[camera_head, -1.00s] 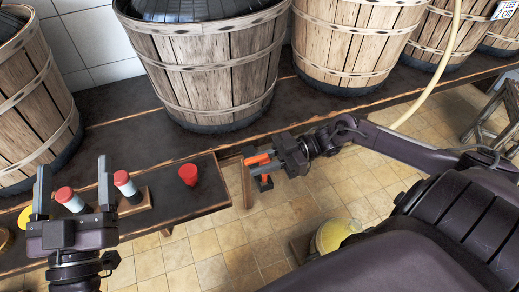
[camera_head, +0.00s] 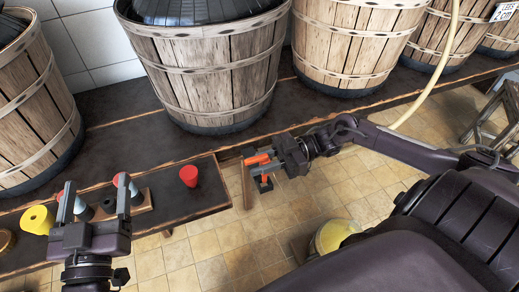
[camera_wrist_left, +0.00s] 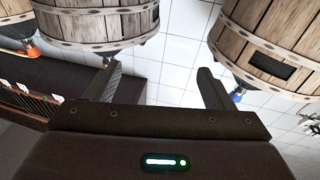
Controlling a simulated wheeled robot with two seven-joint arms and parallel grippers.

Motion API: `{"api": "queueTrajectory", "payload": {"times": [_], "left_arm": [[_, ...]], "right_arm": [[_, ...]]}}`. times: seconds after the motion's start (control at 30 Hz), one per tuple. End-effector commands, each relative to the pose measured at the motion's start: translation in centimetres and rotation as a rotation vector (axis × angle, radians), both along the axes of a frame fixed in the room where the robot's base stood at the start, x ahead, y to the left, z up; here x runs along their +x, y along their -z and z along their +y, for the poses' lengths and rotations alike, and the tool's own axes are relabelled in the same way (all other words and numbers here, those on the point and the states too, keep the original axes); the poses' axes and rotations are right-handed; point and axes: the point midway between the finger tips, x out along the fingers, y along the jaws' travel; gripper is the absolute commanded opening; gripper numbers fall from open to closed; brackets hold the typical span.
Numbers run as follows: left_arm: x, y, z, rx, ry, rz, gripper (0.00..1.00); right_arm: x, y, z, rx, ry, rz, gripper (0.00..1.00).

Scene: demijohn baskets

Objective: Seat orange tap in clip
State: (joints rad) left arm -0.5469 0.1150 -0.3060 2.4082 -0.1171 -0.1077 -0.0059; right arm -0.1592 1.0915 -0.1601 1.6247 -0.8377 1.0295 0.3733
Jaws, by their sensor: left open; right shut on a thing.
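My right gripper (camera_head: 268,172) is shut around an orange part, which I take to be the orange tap (camera_head: 257,159). Orange shows at both fingers, and a dark piece hangs at the lower end. It is in front of the bench edge, over the tiled floor. My left gripper (camera_head: 96,196) is open and empty, above the left end of the low bench; its open fingers also show in the left wrist view (camera_wrist_left: 158,85). I cannot make out the clip. An orange fitting (camera_wrist_left: 32,50) shows below a basket in the left wrist view; I cannot tell if it is the same tap.
A wooden block (camera_head: 143,204) with dark, red-topped pieces lies near my left fingers. Large baskets (camera_head: 205,75) stand behind. A blue fitting (camera_wrist_left: 238,96) shows below another basket.

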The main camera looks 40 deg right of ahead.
Motion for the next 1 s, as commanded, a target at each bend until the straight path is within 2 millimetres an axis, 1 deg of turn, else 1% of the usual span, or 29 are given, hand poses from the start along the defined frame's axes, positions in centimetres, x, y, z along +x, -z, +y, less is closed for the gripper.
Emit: {"api": "queueTrajectory", "payload": {"times": [1.0], "left_arm": [[-0.4, 5.4, -0.3, 0.093, 0.01, 0.23, 0.76]], "right_arm": [[0.0, -0.8, 0.0, 0.0, 0.0, -0.001, 0.0]]}}
